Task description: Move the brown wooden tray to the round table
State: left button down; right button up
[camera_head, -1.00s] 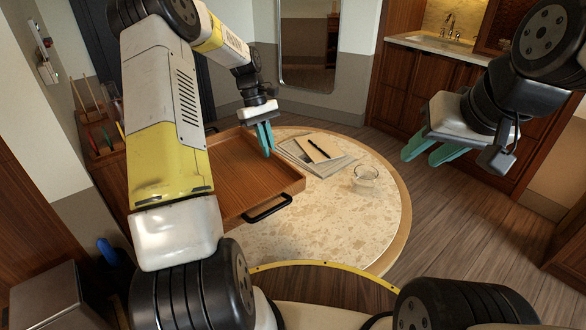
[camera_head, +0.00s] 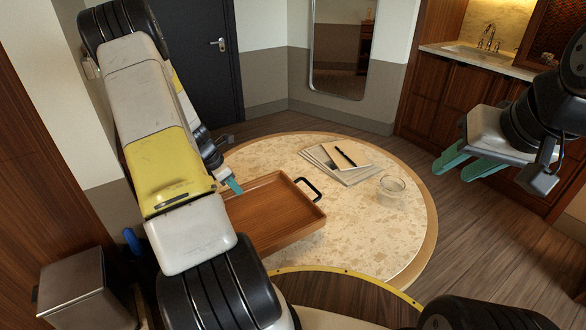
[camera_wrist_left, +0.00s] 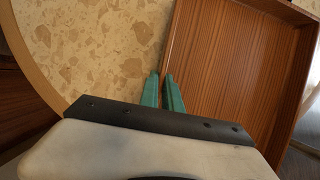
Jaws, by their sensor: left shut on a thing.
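The brown wooden tray (camera_head: 275,215) is over the left front part of the round table (camera_head: 375,238), with one black handle (camera_head: 309,188) facing the far right. My left gripper (camera_head: 233,186) is shut on the tray's wall at its far left side. In the left wrist view the fingers (camera_wrist_left: 162,92) are close together at the rim of the tray (camera_wrist_left: 225,60), with the tabletop (camera_wrist_left: 95,45) beside it. I cannot tell whether the tray touches the tabletop. My left arm hides the tray's left part. My right gripper (camera_head: 468,165) is open and empty, right of the table.
A notepad and papers with a pen (camera_head: 340,158) lie at the back of the table, and a glass bowl (camera_head: 391,190) stands at its right. A metal bin (camera_head: 82,290) is at the lower left. The tabletop's right front is clear.

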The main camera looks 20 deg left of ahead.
pick_arm(q)
jog(key=w+d, duration=0.1)
jog(key=w, duration=0.3)
jog(key=w+d, duration=0.2)
jog(key=w, duration=0.2)
jog(key=w+d+f, duration=0.1)
jog(key=w, duration=0.3)
jog(key=shift+d, duration=0.3)
jog(key=shift+f, duration=1.85)
jog(key=c, duration=1.6)
grip_release()
jog(key=shift+o, duration=0.2)
